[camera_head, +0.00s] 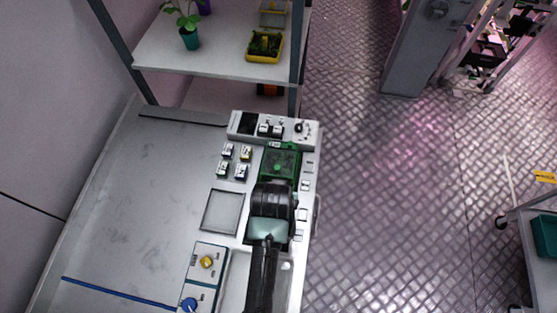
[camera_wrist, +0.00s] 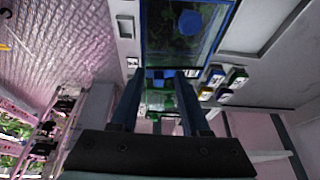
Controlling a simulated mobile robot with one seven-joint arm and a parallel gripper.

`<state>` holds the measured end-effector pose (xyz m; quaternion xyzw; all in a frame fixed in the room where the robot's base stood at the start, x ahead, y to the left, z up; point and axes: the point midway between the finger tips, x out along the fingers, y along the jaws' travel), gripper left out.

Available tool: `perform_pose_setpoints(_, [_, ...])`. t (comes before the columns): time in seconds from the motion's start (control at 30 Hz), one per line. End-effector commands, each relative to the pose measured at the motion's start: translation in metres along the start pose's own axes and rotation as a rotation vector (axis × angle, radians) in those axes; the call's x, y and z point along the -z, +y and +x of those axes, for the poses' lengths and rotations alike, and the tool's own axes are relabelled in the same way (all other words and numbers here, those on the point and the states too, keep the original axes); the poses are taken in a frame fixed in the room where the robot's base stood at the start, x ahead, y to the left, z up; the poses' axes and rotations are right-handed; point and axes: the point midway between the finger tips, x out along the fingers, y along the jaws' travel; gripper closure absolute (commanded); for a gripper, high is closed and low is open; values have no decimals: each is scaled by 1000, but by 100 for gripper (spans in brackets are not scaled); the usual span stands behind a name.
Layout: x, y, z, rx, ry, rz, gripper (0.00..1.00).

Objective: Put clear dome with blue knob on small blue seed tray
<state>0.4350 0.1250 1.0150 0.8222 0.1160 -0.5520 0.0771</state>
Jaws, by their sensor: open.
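My gripper (camera_head: 272,195) is over the right side of the bench. In the wrist view its two fingers (camera_wrist: 159,78) are apart, with nothing clearly held between them. A blue-rimmed tray (camera_wrist: 145,38) with dark green plants lies just beyond the fingertips in the wrist view. A round blue knob (camera_wrist: 190,21) shows over this tray, apart from the fingers; the clear dome around it is hard to make out. My arm hides this spot in the head view. Another blue knob (camera_head: 190,304) shows on a pale panel or cover at the bottom of the head view; which it is, I cannot tell.
A green tray (camera_head: 281,163) stands just past my gripper. Several small coloured blocks (camera_head: 235,161) sit left of it. A yellow knob (camera_head: 207,262) and an empty grey recess (camera_head: 221,211) are to the left. A shelf (camera_head: 215,58) with plants stands behind.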

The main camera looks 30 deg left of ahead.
Motion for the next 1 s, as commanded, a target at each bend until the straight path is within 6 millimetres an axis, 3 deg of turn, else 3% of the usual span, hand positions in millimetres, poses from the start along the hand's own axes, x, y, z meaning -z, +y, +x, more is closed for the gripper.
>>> perform_pose_setpoints(0.6, [2, 0, -102, 1, 6, -1, 54])
perform_pose_setpoints(1.0, [1, 0, -114, 1, 5, 0, 54])
